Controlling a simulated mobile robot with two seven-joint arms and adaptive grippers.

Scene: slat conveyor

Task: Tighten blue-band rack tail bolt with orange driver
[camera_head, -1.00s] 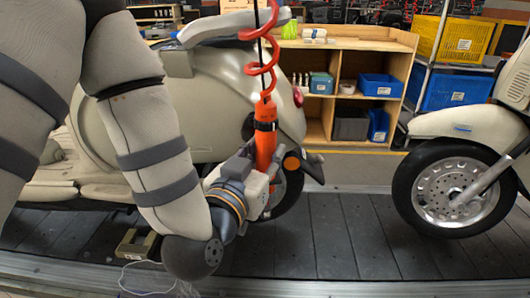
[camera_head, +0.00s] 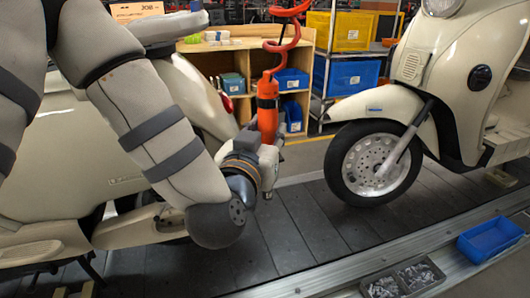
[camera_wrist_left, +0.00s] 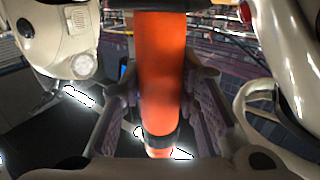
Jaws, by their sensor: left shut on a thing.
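The orange driver (camera_head: 266,112) hangs upright from a red coiled cord and has a black band. My left gripper (camera_head: 267,152) is shut on it low on its body, to the right of the left scooter's tail. In the left wrist view the driver (camera_wrist_left: 160,75) stands between the two gripper fingers. The left cream scooter (camera_head: 80,145) has a pale rear rack (camera_head: 168,27), partly behind my arm. I cannot make out a blue band or the tail bolt on that rack. My right gripper is not in view.
Another cream scooter (camera_head: 467,75) stands at the right, with a small blue mark on its front fender. Slats (camera_head: 320,225) lie clear between the scooters. A blue tray (camera_head: 492,240) and a grey parts tray (camera_head: 402,281) sit at the front right. A wooden shelf (camera_head: 250,60) stands behind.

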